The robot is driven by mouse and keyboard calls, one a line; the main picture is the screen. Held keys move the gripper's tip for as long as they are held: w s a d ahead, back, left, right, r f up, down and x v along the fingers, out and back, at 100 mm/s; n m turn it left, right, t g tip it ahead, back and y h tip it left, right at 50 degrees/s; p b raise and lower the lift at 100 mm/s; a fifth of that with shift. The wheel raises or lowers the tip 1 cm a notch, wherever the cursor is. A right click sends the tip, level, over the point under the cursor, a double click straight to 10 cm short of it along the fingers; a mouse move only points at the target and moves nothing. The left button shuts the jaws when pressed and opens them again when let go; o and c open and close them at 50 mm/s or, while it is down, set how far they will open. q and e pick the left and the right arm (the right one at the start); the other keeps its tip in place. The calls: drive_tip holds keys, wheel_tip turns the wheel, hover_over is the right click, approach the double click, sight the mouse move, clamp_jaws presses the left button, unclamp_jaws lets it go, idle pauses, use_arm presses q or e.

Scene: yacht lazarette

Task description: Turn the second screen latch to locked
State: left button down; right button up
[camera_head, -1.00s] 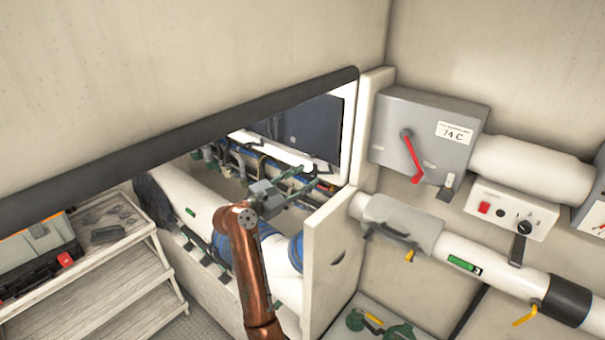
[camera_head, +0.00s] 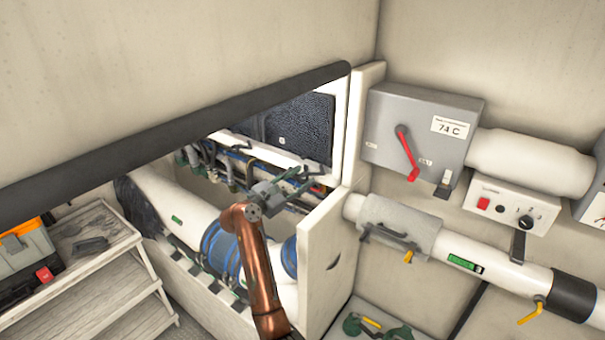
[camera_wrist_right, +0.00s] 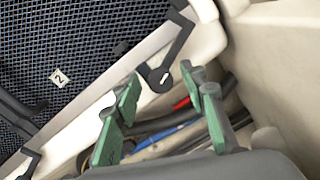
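A black mesh screen (camera_wrist_right: 75,45) with a "2" label fills the upper left of the wrist view. It also shows in the head view (camera_head: 300,125), inside the wall opening. A dark screen latch (camera_wrist_right: 160,78) has its round pivot on the white frame, and its lever slants up and right toward the mesh. My right gripper (camera_wrist_right: 163,92), with green finger pads, is open just below the pivot. The pivot appears between the fingertips, but contact cannot be told. In the head view my right gripper (camera_head: 300,181) reaches into the opening. My left gripper is not in view.
Another dark latch (camera_wrist_right: 27,160) sits at the lower left of the screen frame. Hoses and pipes (camera_wrist_right: 185,125) run below. A white side panel (camera_head: 325,250) bounds the opening at right. A grey switch box (camera_head: 420,130) and pipes line the right wall; shelves stand left.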

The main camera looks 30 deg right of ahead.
drive_tip(key=shift+w+d+r, duration=0.1)
drive_tip(key=shift+w+d, duration=0.05)
drive_tip(key=shift+d, duration=0.45)
drive_tip(key=shift+c, duration=0.6)
drive_tip(key=c, duration=0.5)
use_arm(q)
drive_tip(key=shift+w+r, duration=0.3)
use_arm(e)
drive_tip(key=shift+w, duration=0.1)
clamp_jaws()
